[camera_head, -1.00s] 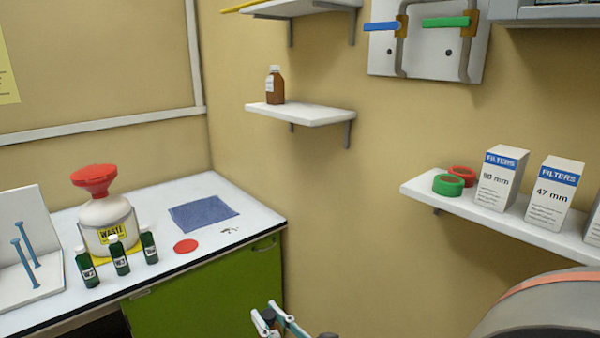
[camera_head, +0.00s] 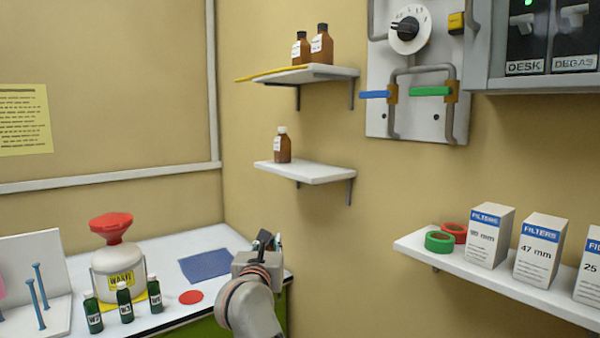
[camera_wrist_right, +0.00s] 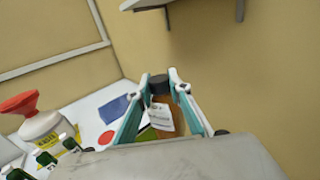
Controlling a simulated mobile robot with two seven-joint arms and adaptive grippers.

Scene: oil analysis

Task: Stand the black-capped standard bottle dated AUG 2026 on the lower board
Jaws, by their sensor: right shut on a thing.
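My right gripper (camera_head: 267,243) is raised in front of the wall corner, below the lower board (camera_head: 320,174). In the right wrist view this gripper (camera_wrist_right: 157,92) is shut on a brown bottle (camera_wrist_right: 161,118) with a black cap and a white label, whose print is too small to read. In the head view the held bottle is mostly hidden behind my gripper. A brown bottle with a white cap (camera_head: 282,147) stands on the lower board's left part; the right part is bare. Two black-capped brown bottles (camera_head: 301,51) (camera_head: 321,46) stand on the upper board. My left gripper is out of view.
A yellow strip (camera_head: 262,75) lies along the upper board's left edge. A filter shelf (camera_head: 415,247) with boxes and tape rolls is at right. On the bench are a waste jug (camera_head: 119,262), green bottles (camera_head: 125,302) and a blue cloth (camera_head: 205,265).

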